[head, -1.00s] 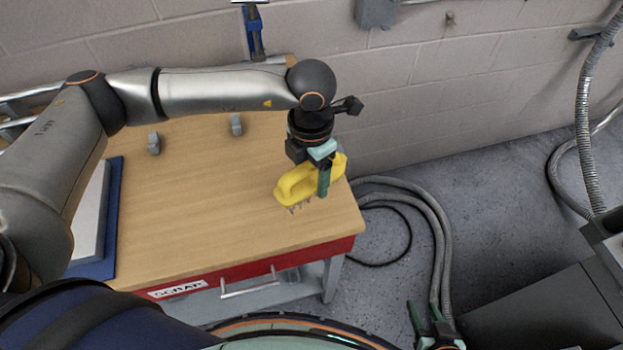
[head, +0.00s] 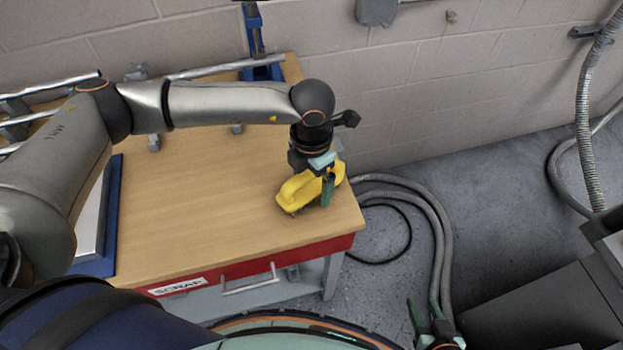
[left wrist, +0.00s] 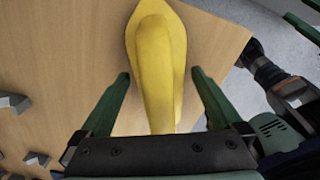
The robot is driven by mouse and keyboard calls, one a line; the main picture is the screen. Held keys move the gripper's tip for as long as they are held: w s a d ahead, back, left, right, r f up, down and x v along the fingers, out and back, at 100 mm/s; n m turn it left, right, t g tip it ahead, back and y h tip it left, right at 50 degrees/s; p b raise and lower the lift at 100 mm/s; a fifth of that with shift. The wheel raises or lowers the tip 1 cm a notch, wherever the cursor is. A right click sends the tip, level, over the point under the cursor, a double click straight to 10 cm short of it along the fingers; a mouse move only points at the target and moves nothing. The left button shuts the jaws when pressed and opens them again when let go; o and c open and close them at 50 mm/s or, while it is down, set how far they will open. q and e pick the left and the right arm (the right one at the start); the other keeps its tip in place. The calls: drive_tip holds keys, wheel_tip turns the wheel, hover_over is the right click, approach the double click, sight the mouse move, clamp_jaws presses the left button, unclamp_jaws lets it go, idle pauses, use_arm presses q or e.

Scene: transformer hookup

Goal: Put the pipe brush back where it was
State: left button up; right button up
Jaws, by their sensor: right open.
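The yellow pipe brush (head: 297,191) sits bristles down on the wooden bench top, near its right front corner. My left gripper (head: 328,185) is directly above it, pointing down. In the left wrist view, the brush's yellow body (left wrist: 160,65) lies between the two green fingers of my left gripper (left wrist: 160,72). A narrow strip of wood shows on each side, so the fingers look open and apart from it. The bristles are mostly hidden under the body. My right gripper (head: 425,312) is open and empty, low at the bottom right, off the bench.
The wooden bench (head: 200,215) has a red front with a SCRAP label (head: 178,286). A blue-edged tray (head: 112,215) is at its left. Metal pipes and a blue vise (head: 258,50) are at the back. Grey hoses (head: 425,215) lie on the floor at right. The bench middle is clear.

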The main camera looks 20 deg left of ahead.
use_arm(q)
drive_tip(key=shift+r, duration=0.1)
drive_tip(key=shift+r+p, duration=0.2)
drive_tip(key=shift+p, duration=0.1)
wheel_tip(320, 180, up, 12)
drive_tip(key=shift+f+b, duration=0.15)
drive_tip(key=shift+b, duration=0.45)
idle(1.0)
